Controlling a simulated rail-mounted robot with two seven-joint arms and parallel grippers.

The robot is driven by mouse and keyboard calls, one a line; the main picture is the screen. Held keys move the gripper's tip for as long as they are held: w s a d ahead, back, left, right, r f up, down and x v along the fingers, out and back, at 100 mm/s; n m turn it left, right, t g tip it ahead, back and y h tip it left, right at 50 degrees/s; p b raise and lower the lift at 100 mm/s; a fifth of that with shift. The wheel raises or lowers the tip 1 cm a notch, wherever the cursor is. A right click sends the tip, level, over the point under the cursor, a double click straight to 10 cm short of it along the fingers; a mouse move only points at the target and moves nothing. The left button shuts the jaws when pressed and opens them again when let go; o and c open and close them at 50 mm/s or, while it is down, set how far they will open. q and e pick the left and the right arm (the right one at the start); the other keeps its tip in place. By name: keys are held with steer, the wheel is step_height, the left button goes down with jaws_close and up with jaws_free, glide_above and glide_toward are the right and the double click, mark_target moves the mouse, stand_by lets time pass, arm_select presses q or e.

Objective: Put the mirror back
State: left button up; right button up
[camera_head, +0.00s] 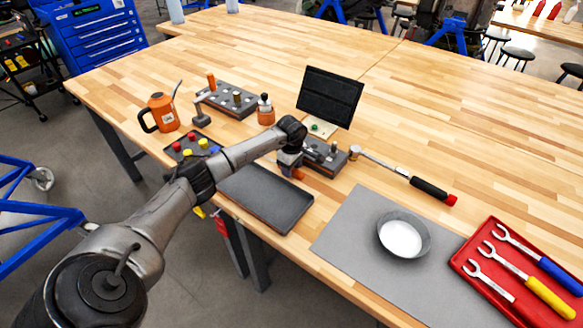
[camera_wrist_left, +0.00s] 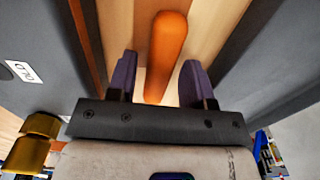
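My left gripper (camera_head: 293,162) reaches in over the workbench beside a dark metal fixture (camera_head: 327,156). In the left wrist view its two purple fingers (camera_wrist_left: 157,80) stand apart, one on each side of an orange rounded handle (camera_wrist_left: 166,45). Pale gaps show beside the handle, so the fingers do not look closed on it. A bit of orange (camera_head: 298,174) also shows just below the gripper in the head view. No mirror face can be made out; I cannot tell whether the orange handle belongs to the mirror. My right gripper is not in view.
A dark tray (camera_head: 268,198) lies in front of the gripper. A black screen (camera_head: 330,97) stands behind. A black-handled tool (camera_head: 410,180), a bowl (camera_head: 404,236) on a grey mat (camera_head: 345,235) and a red wrench tray (camera_head: 484,287) lie right. An orange can (camera_head: 163,113) stands left.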

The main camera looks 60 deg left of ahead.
arm_select(q)
steer(key=o, duration=0.3)
steer(key=shift+r, duration=0.1)
steer(key=shift+r+p, duration=2.3)
steer(key=shift+r, duration=1.15)
